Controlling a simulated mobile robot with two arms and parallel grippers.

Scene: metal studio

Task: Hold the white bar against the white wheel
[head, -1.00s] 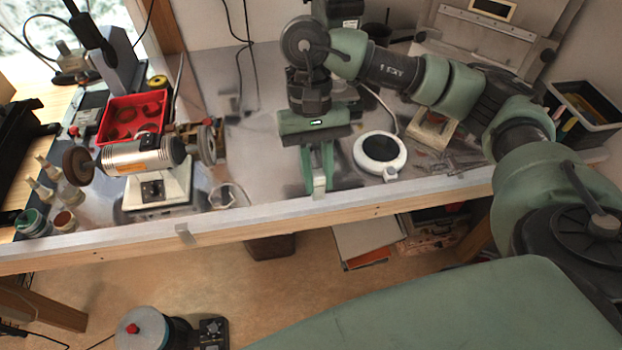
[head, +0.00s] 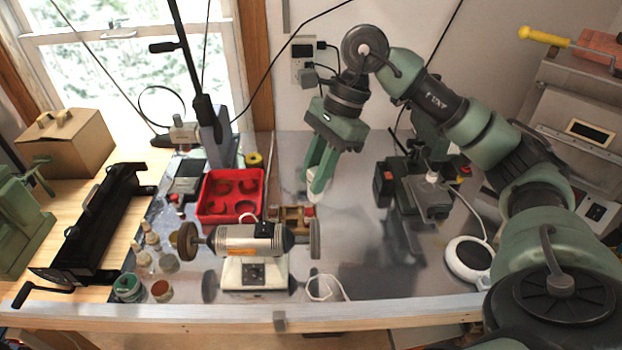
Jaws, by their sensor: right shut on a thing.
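The bench grinder (head: 250,242) stands on a pale base near the bench's front edge. Its right wheel (head: 315,238) is pale grey, the nearest to white. Its left wheel (head: 187,241) is brown. My right gripper (head: 317,188) is pointing down behind and above the right wheel, with a gap between them in the picture. It is shut on a small white piece (head: 313,182), which I take to be the white bar; the fingers hide most of it. My left gripper is not in view.
A red tray (head: 232,212) sits behind the grinder. Small bottles and jars (head: 128,288) stand at its left. A dark machine (head: 425,192) and a round white device (head: 468,256) are to the right. The bench between grinder and round device is mostly clear.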

